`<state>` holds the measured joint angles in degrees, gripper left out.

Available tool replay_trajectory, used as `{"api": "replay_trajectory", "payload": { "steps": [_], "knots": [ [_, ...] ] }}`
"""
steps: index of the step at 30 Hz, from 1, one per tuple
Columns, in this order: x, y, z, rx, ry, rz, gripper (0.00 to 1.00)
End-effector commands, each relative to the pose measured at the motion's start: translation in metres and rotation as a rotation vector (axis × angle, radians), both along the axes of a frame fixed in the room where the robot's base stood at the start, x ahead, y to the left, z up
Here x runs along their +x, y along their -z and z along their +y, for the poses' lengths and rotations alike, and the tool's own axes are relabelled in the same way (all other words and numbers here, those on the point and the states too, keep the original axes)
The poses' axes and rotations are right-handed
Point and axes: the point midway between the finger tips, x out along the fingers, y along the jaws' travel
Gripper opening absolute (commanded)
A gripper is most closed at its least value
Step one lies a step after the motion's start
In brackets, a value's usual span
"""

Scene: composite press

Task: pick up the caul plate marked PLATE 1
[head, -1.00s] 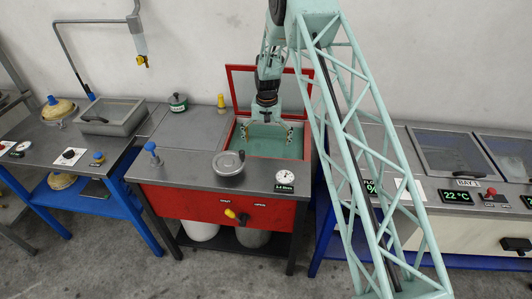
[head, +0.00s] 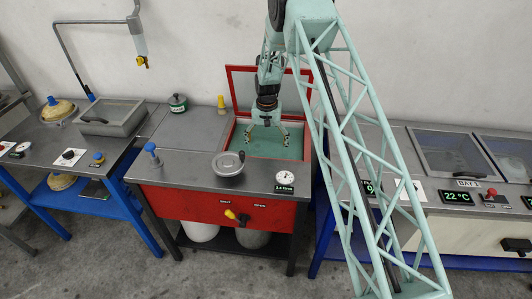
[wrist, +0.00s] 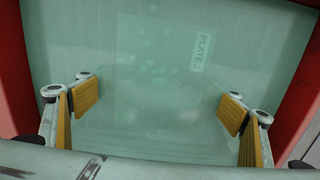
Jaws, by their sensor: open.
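The PLATE 1 label shows in the wrist view on the caul plate (wrist: 202,52), right of centre near the top. The plate lies in a tub of cloudy green liquid, and its outline is faint. The tub (head: 290,152) has a red rim, and its red lid stands raised behind it. My gripper (head: 267,138) is over the tub, pointing down. In the wrist view its yellow-padded fingers (wrist: 160,105) are wide apart with nothing between the pads. I cannot tell whether the fingertips touch the liquid.
Red tub walls stand close on both sides in the wrist view.

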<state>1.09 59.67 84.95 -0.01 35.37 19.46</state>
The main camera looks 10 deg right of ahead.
Motion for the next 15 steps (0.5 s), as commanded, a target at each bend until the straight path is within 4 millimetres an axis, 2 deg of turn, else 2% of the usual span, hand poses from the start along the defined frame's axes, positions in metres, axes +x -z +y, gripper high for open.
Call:
{"api": "replay_trajectory", "payload": {
  "steps": [2,15],
  "knots": [
    [0.0,0.0,0.0,0.0,0.0,0.0,0.77],
    [-0.0003,0.0002,-0.0001,0.0,0.0,0.0,0.37]
  ]
}}
